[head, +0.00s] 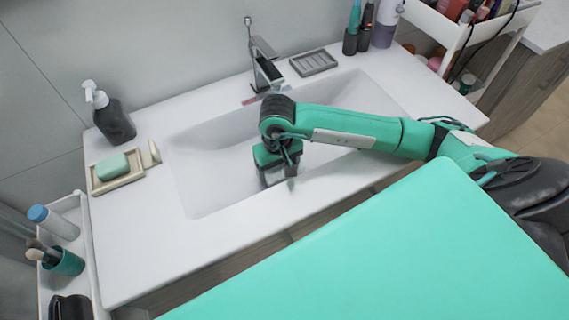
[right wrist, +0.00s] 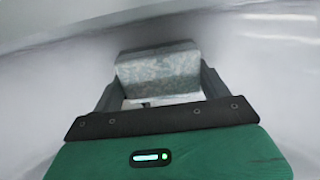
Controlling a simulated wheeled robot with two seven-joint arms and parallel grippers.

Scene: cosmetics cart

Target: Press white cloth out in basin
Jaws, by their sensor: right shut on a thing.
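The white basin (head: 215,170) is sunk into the white counter under the faucet (head: 263,62). My right gripper (head: 277,176) reaches down into the basin, near its front wall. In the right wrist view the right gripper (right wrist: 158,85) is shut on a pale grey-white, mottled block-like thing (right wrist: 158,75), which looks like the folded white cloth. In the head view the gripper and arm mostly hide the cloth. Whether it touches the basin floor cannot be told. My left gripper is not in view.
A dark soap dispenser (head: 110,115) and a soap dish (head: 115,175) with green soap stand at the left. A grey ridged tray (head: 314,62) and bottles (head: 383,22) stand at the back right. A cart (head: 72,240) is at left, another shelf (head: 445,30) at right.

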